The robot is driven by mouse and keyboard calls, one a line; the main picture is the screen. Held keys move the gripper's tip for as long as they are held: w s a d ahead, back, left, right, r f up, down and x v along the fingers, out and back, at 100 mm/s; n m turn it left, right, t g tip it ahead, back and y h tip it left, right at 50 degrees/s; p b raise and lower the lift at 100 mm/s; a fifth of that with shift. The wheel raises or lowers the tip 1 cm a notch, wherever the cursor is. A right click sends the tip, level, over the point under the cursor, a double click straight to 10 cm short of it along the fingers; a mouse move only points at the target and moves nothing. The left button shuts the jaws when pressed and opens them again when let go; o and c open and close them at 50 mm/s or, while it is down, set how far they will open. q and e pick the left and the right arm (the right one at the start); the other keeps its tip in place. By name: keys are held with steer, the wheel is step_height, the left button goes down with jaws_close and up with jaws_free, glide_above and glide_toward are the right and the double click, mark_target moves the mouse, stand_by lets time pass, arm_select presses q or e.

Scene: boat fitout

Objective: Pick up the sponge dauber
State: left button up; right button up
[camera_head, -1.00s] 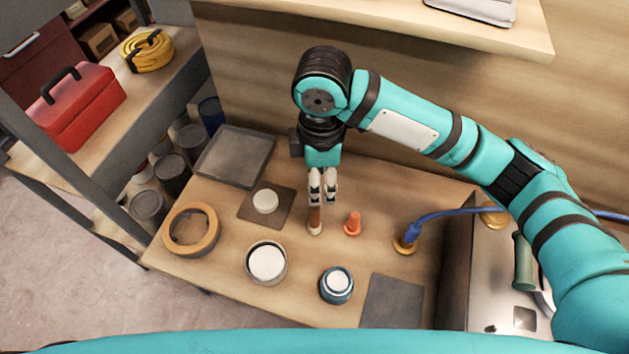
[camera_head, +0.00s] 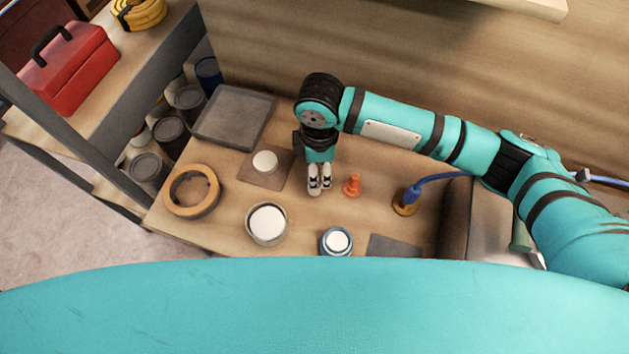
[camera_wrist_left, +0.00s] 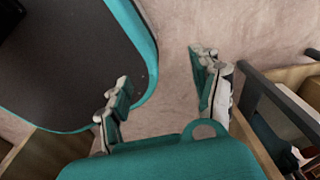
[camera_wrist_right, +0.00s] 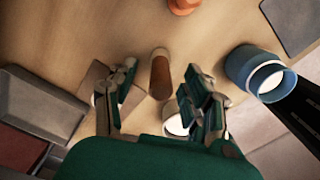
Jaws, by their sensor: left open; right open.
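The sponge dauber, which I take to be the short brown rounded piece (camera_wrist_right: 160,75), shows between the fingers in the right wrist view. It stands on the wooden bench, with visible gaps to the fingers on both sides. My right gripper (camera_head: 319,191) is open and points down over it; in the head view it hides the dauber. Its fingers (camera_wrist_right: 160,92) also show in the right wrist view. My left gripper (camera_wrist_left: 163,75) is open and empty in the left wrist view, above pale floor, and is out of the head view.
An orange plug (camera_head: 352,186) stands just right of the right gripper. A white-topped tin (camera_head: 267,222), a blue jar (camera_head: 336,242), a tape ring (camera_head: 191,191) and a grey tray (camera_head: 234,116) share the bench.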

steer(key=f, duration=0.5)
steer(key=shift+s+a, duration=0.2)
steer(key=shift+a, duration=0.2)
steer(key=shift+r, duration=0.1)
jaws_close()
